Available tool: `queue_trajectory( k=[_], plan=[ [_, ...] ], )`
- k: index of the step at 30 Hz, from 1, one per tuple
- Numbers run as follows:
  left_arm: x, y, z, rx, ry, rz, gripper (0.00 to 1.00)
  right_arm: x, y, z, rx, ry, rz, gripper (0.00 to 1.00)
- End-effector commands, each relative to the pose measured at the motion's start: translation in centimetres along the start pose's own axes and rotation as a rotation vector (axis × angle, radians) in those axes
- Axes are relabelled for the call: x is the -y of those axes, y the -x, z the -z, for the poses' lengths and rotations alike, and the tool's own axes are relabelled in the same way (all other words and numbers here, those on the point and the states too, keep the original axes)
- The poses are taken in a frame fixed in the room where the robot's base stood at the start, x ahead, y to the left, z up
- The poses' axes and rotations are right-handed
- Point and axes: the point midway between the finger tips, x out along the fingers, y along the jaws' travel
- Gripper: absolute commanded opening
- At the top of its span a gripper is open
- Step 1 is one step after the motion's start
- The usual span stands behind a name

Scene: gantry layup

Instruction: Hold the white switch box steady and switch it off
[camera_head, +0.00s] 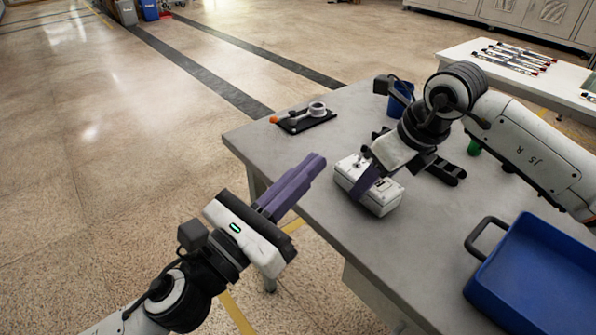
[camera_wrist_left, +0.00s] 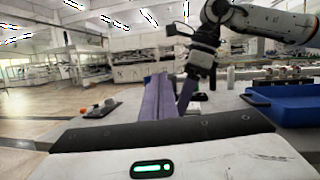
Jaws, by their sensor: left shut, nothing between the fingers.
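The white switch box (camera_head: 384,198) sits on the grey table, near its front-left edge. My right gripper (camera_head: 362,190) is over the box, with a purple finger lying across its front side. The rest of that grip is hidden, so I cannot tell whether it clamps the box. My left gripper (camera_head: 319,160) is shut and empty, its purple fingers pointing at the box from the left, apparently short of it. In the left wrist view its fingers (camera_wrist_left: 160,92) lie together, and the right gripper's finger (camera_wrist_left: 187,94) shows just beyond. The switch itself is too small to read.
The grey table (camera_head: 345,235) also holds a black plate with a white part and orange knob (camera_head: 274,119), a blue cup (camera_head: 398,102), a black object (camera_head: 447,172), a small green item (camera_head: 474,148) and a blue tray (camera_head: 540,265) at right. Floor at left is clear.

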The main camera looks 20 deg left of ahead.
Motion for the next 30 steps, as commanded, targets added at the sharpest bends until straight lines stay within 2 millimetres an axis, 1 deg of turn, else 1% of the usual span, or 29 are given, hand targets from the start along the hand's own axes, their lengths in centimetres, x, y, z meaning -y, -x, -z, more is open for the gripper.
queue_trajectory(
  k=[1,3,6,18,19,22,23,30],
  plan=[
    [0.0,0.6,-0.3,-0.001,-0.001,0.001,0.00,0.0,0.1,-0.1,0.001,0.000,0.000,0.18],
    [0.0,1.2,-0.8,-0.001,-0.001,0.000,0.00,0.0,0.1,-0.1,0.002,0.000,0.000,0.18],
    [0.0,1.6,-1.1,-0.001,0.000,-0.001,0.00,0.0,0.1,-0.1,0.002,0.000,0.000,0.18],
    [0.1,1.7,-1.2,0.000,0.000,-0.001,0.00,0.0,0.1,-0.1,0.002,0.000,0.000,0.18],
    [0.1,1.7,-1.2,0.000,0.000,-0.001,0.00,0.0,0.1,-0.1,0.002,0.000,0.000,0.48],
    [0.1,1.7,-1.2,0.000,0.000,-0.001,0.00,0.0,0.1,-0.1,0.002,0.000,0.000,0.65],
    [0.1,1.7,-1.2,0.000,0.000,-0.001,0.00,0.0,0.1,-0.1,0.002,0.000,0.000,0.67],
    [0.1,1.7,-1.2,0.000,0.000,-0.001,0.00,0.0,0.1,0.0,0.001,0.000,0.000,0.67]
  ],
)
